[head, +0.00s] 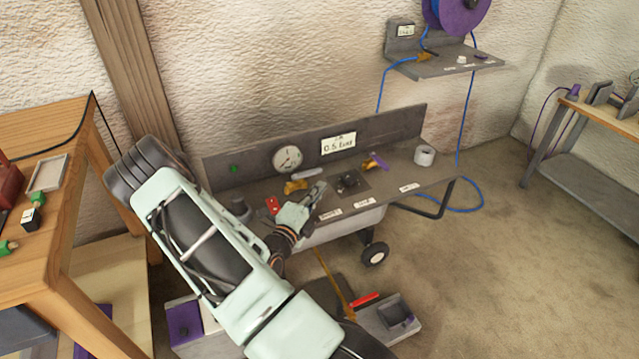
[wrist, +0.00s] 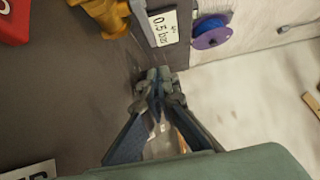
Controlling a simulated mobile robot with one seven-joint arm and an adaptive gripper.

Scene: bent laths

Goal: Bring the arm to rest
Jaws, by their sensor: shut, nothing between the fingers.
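My arm reaches from the lower middle over a grey wheeled bench (head: 400,178) in the head view. My gripper (head: 320,187) is above the bench top, near its middle. In the wrist view my gripper (wrist: 158,78) has its fingertips together with nothing seen between them. A brass fitting (head: 293,187) lies just left of my gripper in the head view; it also shows at the top of the wrist view (wrist: 106,14). A red piece (head: 272,204) lies further left. Whether the fingers touch the bench cannot be told.
A gauge (head: 288,158) and a pressure sign (head: 338,144) stand along the bench's back panel. A white roll (head: 424,156) is at its right. A wooden table (head: 62,235) stands left. A purple reel (head: 458,12) hangs above a wall shelf (head: 450,64).

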